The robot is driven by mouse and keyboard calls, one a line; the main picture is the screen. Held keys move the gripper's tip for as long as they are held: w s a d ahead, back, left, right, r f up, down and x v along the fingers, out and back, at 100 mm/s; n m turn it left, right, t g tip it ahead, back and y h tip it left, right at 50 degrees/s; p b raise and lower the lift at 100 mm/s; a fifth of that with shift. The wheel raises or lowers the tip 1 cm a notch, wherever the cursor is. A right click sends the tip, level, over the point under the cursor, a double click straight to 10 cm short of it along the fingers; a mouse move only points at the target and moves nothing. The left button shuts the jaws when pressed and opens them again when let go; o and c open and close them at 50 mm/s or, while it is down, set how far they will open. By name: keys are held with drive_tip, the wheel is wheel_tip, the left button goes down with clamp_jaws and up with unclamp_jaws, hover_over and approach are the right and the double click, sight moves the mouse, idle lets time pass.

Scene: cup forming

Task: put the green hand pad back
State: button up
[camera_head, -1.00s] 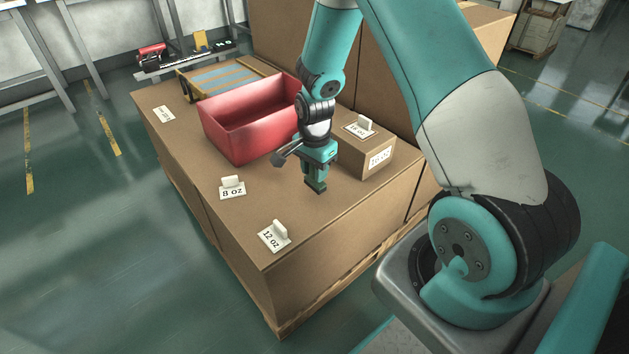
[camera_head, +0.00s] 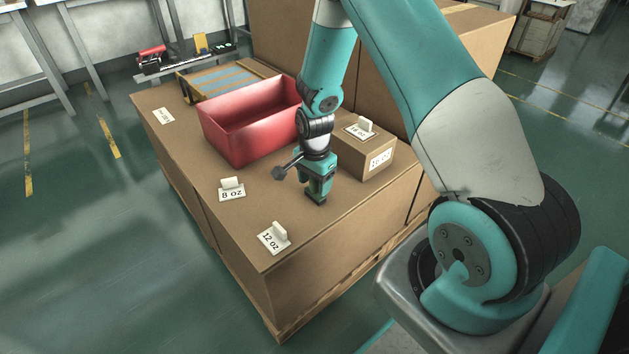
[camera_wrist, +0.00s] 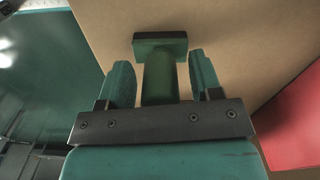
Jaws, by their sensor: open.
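The green hand pad (camera_wrist: 160,42) shows in the wrist view as a dark green T shape with a flat bar and a thick stem. Its stem lies between the two fingers of my gripper (camera_wrist: 163,75), with a narrow gap on each side. My gripper is open around it. In the head view my gripper (camera_head: 317,194) points down, low over the near part of the large brown carton (camera_head: 300,275). The pad cannot be made out clearly from the fingertips there, and whether it rests on the carton is hard to tell.
A red bin (camera_head: 235,145) stands left of my gripper. A small labelled box (camera_head: 362,158) stands close on the right. An 8 oz card (camera_head: 232,195) and a 12 oz card (camera_head: 270,240), each with a white piece, lie nearer the left edge. Carton top is bare between them.

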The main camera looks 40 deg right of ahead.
wheel_tip(320, 180, up, 12)
drive_tip(key=p, duration=0.3)
drive_tip(key=shift+f, duration=0.15)
drive_tip(key=s+a+r+n+y, duration=0.1)
drive_tip(key=s+a+r+n, duration=0.35)
drive_tip(key=a+r, duration=0.25)
drive_tip(key=s+a+r+n+y, duration=0.1)
drive_tip(key=s+a+r+n, duration=0.2)
drive_tip(key=a+r+n, duration=0.35)
drive_tip(key=s+a+r+n+y, duration=0.1)
drive_tip(key=s+a+r+n, duration=0.2)
drive_tip(key=s+n, duration=0.3)
drive_tip(key=s+a+r+n+y, duration=0.1)
drive_tip(key=s+a+r+n, duration=0.3)
drive_tip(key=s+a+n, duration=0.2)
drive_tip(key=s, duration=0.2)
drive_tip(key=shift+s+r, duration=0.15)
drive_tip(key=shift+s, duration=0.2)
wheel_tip(320, 180, up, 21)
drive_tip(key=p, duration=2.1)
drive_tip(key=shift+r, duration=0.2)
